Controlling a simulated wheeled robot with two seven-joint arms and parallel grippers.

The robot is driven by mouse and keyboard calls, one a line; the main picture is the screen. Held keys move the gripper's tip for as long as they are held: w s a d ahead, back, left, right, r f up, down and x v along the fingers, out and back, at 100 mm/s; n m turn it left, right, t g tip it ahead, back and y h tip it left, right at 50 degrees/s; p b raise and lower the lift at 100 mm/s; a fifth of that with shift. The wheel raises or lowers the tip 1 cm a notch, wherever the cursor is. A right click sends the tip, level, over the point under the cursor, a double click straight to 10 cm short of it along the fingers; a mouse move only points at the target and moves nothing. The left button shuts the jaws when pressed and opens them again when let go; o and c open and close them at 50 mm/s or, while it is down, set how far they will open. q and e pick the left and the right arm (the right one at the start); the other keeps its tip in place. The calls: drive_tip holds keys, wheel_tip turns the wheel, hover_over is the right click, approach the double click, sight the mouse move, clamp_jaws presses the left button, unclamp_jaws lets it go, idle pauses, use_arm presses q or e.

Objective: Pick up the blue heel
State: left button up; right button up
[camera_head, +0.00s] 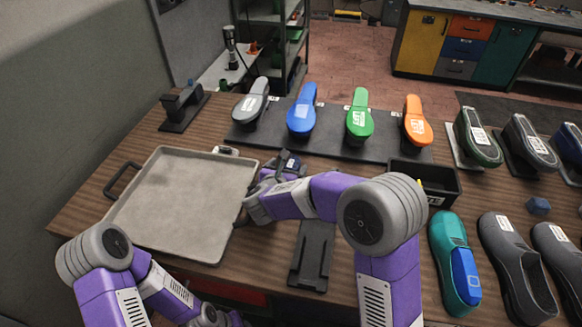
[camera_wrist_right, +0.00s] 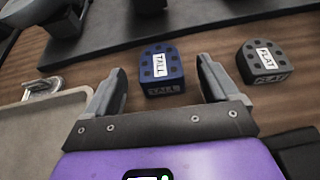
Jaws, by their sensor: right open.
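The blue heel (camera_wrist_right: 161,66) is a small dark blue block labelled TALL, with dark holes around its top. In the right wrist view it lies on the wooden table, between and slightly beyond the tips of my right gripper (camera_wrist_right: 160,82). The fingers are apart, one on each side, with nothing clamped. In the head view the heel (camera_head: 289,160) shows just past my right gripper (camera_head: 268,178), partly hidden by it. My left arm comes in at the lower left; its gripper is outside the frame.
A dark grey heel labelled FLAT (camera_wrist_right: 265,62) lies right of the blue one. A grey tray (camera_head: 180,205) is left of my right gripper. A dark board (camera_head: 335,143) with several coloured shoe forms stands behind. A black bin (camera_head: 440,188) and shoes are right.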

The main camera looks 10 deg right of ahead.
drive_tip(key=shift+x, duration=1.15)
drive_tip(key=shift+r, duration=0.1)
drive_tip(key=c, duration=1.2)
